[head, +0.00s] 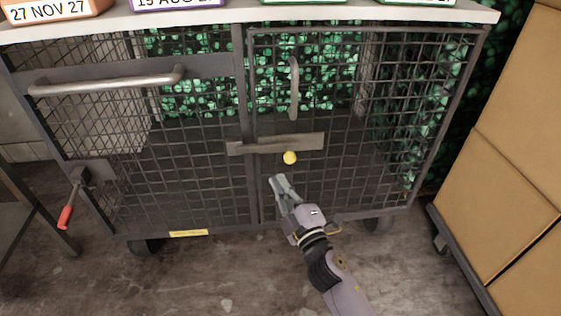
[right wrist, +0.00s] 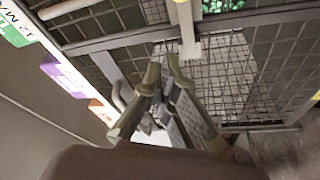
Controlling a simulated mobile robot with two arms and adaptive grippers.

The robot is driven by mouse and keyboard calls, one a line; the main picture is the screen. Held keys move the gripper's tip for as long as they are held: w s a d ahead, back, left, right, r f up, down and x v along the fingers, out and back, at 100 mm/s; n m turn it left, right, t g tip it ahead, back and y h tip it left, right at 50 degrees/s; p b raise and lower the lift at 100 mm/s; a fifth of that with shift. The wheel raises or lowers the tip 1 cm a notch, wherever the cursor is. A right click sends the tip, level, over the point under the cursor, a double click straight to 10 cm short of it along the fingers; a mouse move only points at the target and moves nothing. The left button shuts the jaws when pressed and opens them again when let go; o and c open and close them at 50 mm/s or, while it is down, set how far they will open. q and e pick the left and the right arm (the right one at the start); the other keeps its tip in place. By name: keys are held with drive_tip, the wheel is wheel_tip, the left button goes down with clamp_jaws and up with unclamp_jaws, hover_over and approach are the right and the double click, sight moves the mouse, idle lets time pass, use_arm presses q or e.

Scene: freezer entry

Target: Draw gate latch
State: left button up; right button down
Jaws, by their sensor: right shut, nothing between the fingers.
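The gate latch (head: 275,144) is a flat grey bar lying across the post between the two mesh gate panels. A round yellow knob (head: 290,158) shows just below the bar. The right mesh gate (head: 340,180) has a vertical handle (head: 293,88) above the latch. My right gripper (head: 280,179) is shut and empty, in front of the mesh, a little below and left of the knob in the picture. Its fingers also show in the right wrist view (right wrist: 163,75), pointing at the cage; contact cannot be told. My left gripper is not in view.
A horizontal bar handle (head: 108,80) crosses the left panel. A red-handled lever (head: 68,210) hangs at the cage's left. Labelled boxes (head: 180,4) stand on the white top (head: 215,17). Stacked cartons (head: 510,150) stand at right. The floor (head: 220,280) in front is clear.

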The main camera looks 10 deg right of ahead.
use_arm(q)
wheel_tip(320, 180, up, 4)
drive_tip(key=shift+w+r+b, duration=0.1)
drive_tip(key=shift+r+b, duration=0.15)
drive_tip(key=shift+b, duration=0.4)
use_arm(e)
drive_tip(key=w, duration=0.9)
drive_tip(key=shift+w+d+f, duration=0.25)
drive_tip(key=shift+d, duration=0.1)
drive_tip(key=shift+d, duration=0.1)
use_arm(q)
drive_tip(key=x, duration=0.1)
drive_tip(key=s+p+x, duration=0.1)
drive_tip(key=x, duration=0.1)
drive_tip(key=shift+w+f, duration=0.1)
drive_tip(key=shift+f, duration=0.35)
use_arm(e)
drive_tip(key=d, duration=0.6)
drive_tip(key=shift+d, duration=0.25)
